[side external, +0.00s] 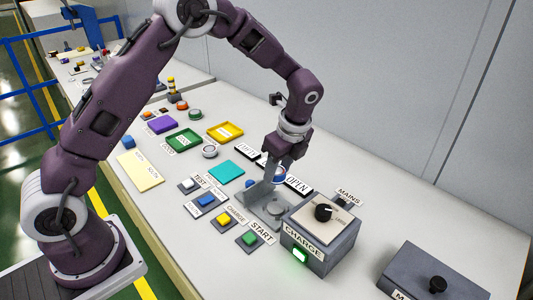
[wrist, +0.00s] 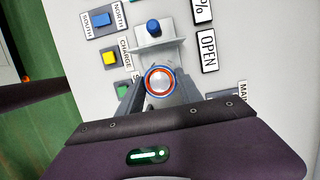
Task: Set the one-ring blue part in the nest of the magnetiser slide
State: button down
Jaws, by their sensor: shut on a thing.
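My gripper (wrist: 160,92) points down and is shut on a round part (wrist: 159,81) with a pale centre, an orange-red ring and a blue outer edge. In the side external view, my gripper (side external: 284,172) is over the magnetiser slide, and the blue side of the part (side external: 279,179) shows by the fingers. The grey metal slide (side external: 258,203) has an upright plate and a blue knob (wrist: 153,27). A round seat (side external: 276,210), seemingly the nest, shows on it in the side external view, lower than the part. In the wrist view the part and fingers hide what lies under them.
The charge box (side external: 318,240) with a black dial and lit green lamp stands close to the slide. Yellow (side external: 223,219) and green (side external: 249,238) buttons lie in front. A teal pad (side external: 226,173), green tray (side external: 183,141) and yellow tray (side external: 225,132) are further left.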

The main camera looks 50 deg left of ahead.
send_over(274, 206)
jog(key=d, duration=0.1)
jog(key=shift+f, duration=2.4)
jog(key=shift+f, duration=0.1)
jog(key=shift+f, duration=2.4)
jog(key=shift+f, duration=0.5)
jog(key=c, duration=0.7)
grip_release()
jog(key=v, duration=0.7)
jog(key=shift+r, duration=0.1)
